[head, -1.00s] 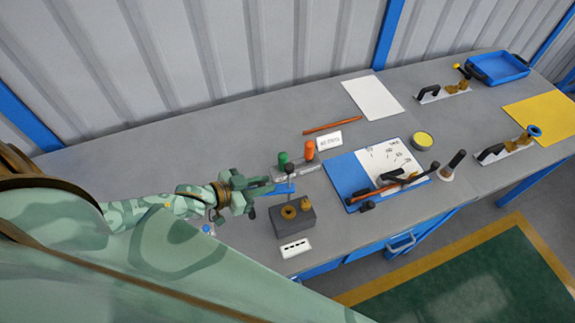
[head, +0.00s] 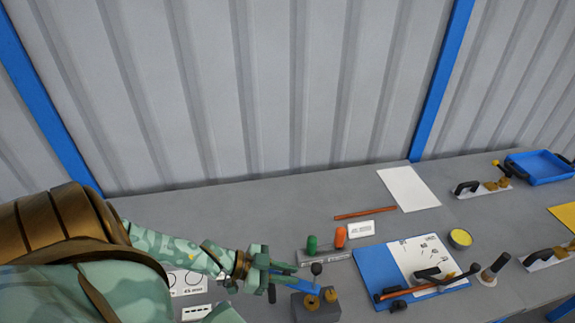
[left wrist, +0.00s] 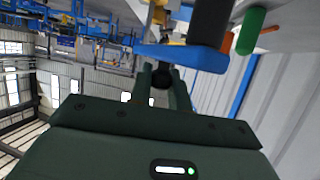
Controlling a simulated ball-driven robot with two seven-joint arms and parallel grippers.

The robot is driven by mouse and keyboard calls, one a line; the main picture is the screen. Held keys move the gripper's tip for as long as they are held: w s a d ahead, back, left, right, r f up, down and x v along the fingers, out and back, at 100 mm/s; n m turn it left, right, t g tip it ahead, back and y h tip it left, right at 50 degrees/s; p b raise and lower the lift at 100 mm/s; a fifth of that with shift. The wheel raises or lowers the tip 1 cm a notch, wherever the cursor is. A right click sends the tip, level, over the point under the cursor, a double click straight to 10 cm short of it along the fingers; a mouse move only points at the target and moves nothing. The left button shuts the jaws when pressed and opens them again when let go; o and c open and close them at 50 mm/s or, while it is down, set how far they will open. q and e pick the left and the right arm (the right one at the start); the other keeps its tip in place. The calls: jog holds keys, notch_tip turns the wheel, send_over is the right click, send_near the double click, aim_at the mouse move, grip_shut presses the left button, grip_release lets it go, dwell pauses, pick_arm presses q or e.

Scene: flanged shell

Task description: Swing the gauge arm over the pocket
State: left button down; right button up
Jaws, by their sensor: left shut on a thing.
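The blue gauge arm (head: 308,282) lies beside and partly over the near grey block (head: 301,311), by a post with a black ball top (head: 316,268). Two brass rings (head: 312,302) sit on the block; I cannot tell which part is the pocket. My left gripper (head: 284,273) reaches in from the left and is shut at the arm's left end. In the left wrist view the blue gauge arm (left wrist: 180,56) crosses just beyond the fingers (left wrist: 164,88), with a dark knob (left wrist: 161,76) between them. My right gripper is out of view.
Green (head: 312,243) and orange (head: 340,237) handles stand close behind the block. A blue board (head: 377,265) with a white sheet and tools lies to the right. A white label strip (head: 196,312) lies left of the block. The back left bench is clear.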

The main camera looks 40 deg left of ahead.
pick_arm(q)
jog(key=c, duration=1.3)
grip_release()
jog(key=p+v, duration=0.2)
jog(key=v, duration=1.4)
jog(key=shift+s+r+p, duration=0.1)
jog(key=shift+s+p, duration=0.1)
jog(key=shift+p, duration=0.15)
